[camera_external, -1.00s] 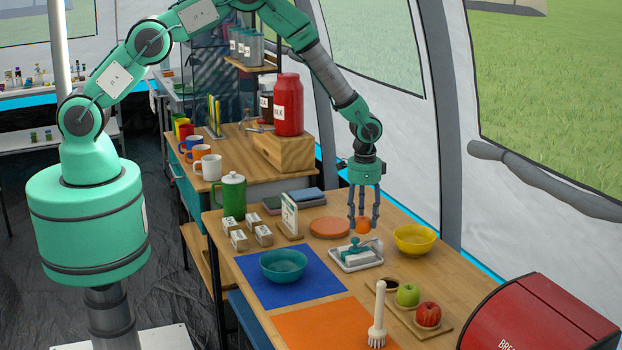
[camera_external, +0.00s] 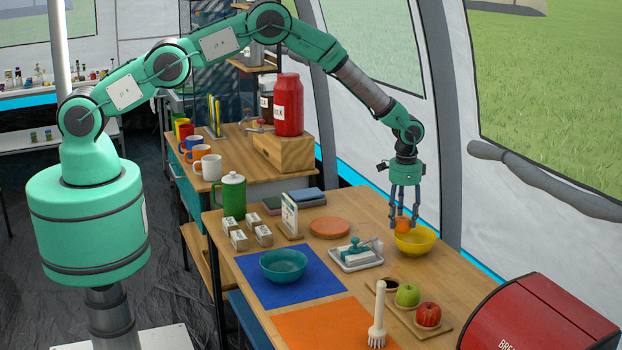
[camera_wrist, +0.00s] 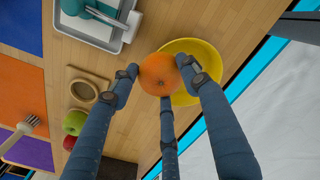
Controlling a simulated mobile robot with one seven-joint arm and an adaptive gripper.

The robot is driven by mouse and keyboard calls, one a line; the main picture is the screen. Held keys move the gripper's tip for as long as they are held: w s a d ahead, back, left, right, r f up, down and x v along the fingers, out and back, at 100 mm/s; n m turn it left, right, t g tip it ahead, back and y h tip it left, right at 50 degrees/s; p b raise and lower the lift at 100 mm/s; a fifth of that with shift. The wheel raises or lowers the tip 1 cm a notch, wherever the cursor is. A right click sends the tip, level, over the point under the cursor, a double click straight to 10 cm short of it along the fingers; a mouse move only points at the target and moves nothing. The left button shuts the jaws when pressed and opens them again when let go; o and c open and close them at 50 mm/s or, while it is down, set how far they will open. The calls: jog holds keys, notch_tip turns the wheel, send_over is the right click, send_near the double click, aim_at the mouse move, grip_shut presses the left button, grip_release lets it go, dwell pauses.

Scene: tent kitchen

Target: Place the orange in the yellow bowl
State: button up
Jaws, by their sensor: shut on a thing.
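The orange (camera_external: 403,225) is held between the fingers of my gripper (camera_external: 402,218), at the left part of the yellow bowl (camera_external: 420,243) in the external view. In the wrist view the orange (camera_wrist: 158,74) sits between the fingertips of my gripper (camera_wrist: 160,84), which is shut on it. It covers part of the yellow bowl (camera_wrist: 206,56), which lies behind it. The orange overlaps the bowl's rim in the picture; I cannot tell whether it touches the bowl.
A green apple (camera_external: 408,294) and a red apple (camera_external: 428,315) sit in a wooden holder in front. A teal bowl (camera_external: 283,266) stands on a blue mat. A red bread box (camera_external: 540,318) is at the front right.

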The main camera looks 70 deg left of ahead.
aim_at(408, 229)
jog(key=shift+w+d+f, duration=0.1)
jog(key=shift+w+d, duration=0.05)
jog(key=shift+w, duration=0.45)
jog(key=shift+w+d, duration=0.1)
jog(key=shift+w, duration=0.45)
jog(key=shift+f, duration=1.75)
jog(key=shift+f+b, duration=0.45)
jog(key=shift+f, duration=0.1)
jog(key=o, duration=1.2)
jog(key=shift+r, duration=0.1)
